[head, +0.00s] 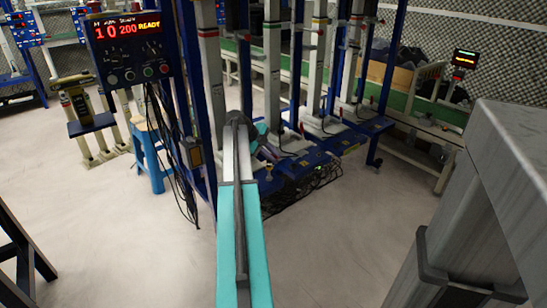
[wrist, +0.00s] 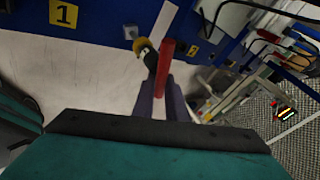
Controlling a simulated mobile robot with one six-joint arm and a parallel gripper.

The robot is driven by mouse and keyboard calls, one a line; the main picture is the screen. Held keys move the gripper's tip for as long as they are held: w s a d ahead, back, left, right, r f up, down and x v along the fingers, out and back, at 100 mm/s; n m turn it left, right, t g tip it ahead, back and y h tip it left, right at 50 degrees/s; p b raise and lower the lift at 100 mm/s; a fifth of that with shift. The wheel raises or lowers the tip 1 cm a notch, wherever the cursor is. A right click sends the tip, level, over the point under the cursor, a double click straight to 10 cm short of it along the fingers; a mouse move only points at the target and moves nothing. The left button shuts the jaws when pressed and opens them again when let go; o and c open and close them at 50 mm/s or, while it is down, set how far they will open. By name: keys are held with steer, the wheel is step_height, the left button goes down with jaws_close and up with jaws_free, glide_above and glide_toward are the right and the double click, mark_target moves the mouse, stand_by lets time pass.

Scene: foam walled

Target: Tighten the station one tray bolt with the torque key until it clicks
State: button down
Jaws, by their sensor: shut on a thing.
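My gripper (wrist: 163,92) shows its purple fingers in the wrist view, shut on what looks like the torque key. The key (wrist: 166,58) shows as a red bar between the fingers, with a black part ending in yellow beside it. Its far end points at the blue tray frame (wrist: 105,22), which carries a yellow label "1" (wrist: 64,14). In the head view my gripper (head: 268,153) is partly hidden behind my arm.
A display box (head: 127,48) reads "10 200 READY" at upper left, with cables hanging below. A blue stool (head: 150,155) stands under it. Blue and grey columns (head: 272,65) rise behind the gripper, with dark cables (head: 300,188) on the floor.

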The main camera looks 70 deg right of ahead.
steer(key=shift+w+r, duration=0.1)
steer(key=shift+r+p, duration=0.35)
steer(key=shift+r, duration=0.85)
steer(key=shift+r+p, duration=1.1)
steer(key=shift+r, duration=1.2)
